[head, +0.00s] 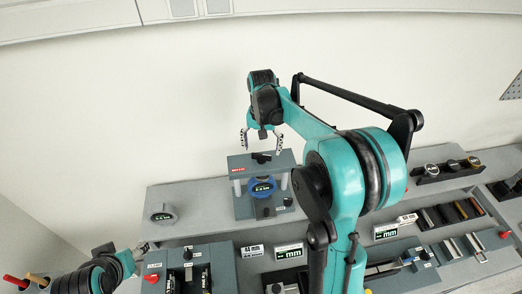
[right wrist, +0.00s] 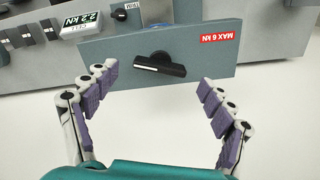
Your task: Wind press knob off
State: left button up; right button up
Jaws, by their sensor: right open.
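The press (head: 240,160) stands on the back bench, with a grey top plate carrying a black bar-shaped knob (head: 261,157). In the right wrist view the knob (right wrist: 160,64) lies nearly crosswise on the plate (right wrist: 115,52), beside a red "MAX 6 kN" label. My right gripper (head: 263,143) is above the press with its fingers spread. In the right wrist view the right gripper (right wrist: 153,88) is open and empty, with the knob ahead between its finger lines, apart from them. My left gripper (head: 140,250) is partly visible at lower left; its finger opening is unclear.
A blue ring gauge (head: 262,187) with a display sits under the press plate. A grey round gauge (head: 161,213) stands left of it. A clamp unit with a red knob (head: 152,279) is near my left gripper. Trays and "mm" displays (head: 289,252) fill the right.

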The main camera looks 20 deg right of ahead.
aim_at(262, 157)
jog(key=shift+f, duration=1.45)
jog(key=c, duration=1.2)
jog(key=shift+o, duration=0.2)
